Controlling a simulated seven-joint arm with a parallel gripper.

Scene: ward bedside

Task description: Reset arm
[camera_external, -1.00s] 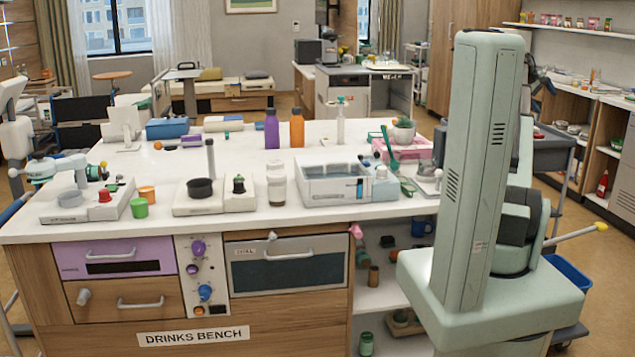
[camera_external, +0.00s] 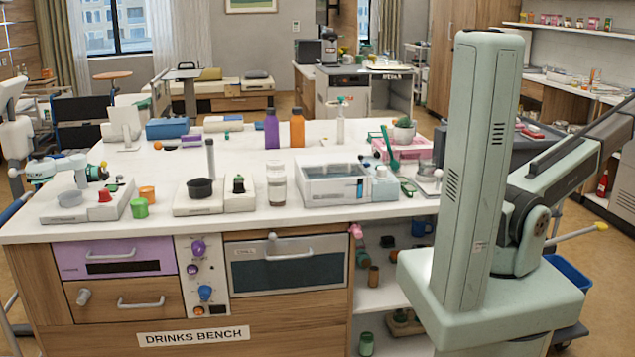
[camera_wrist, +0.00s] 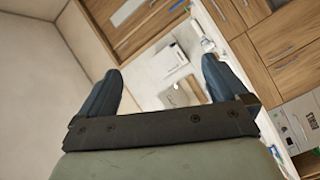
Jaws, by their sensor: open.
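My gripper (camera_wrist: 160,88) shows in the wrist view with its two dark blue fingers spread wide apart and nothing between them. Beyond the fingers are wooden cabinet fronts (camera_wrist: 278,45) and a white surface with small items, all at a distance. In the external view my arm reaches out of the picture at the right edge, so the gripper itself is hidden there.
On the bench are a purple bottle (camera_external: 271,129), an orange bottle (camera_external: 297,128), a clear-lidded white box (camera_external: 333,184) and a green cup (camera_external: 139,208). Shelves (camera_external: 590,88) stand at the right, behind my arm. A blue bin (camera_external: 567,275) is on the cart beside it.

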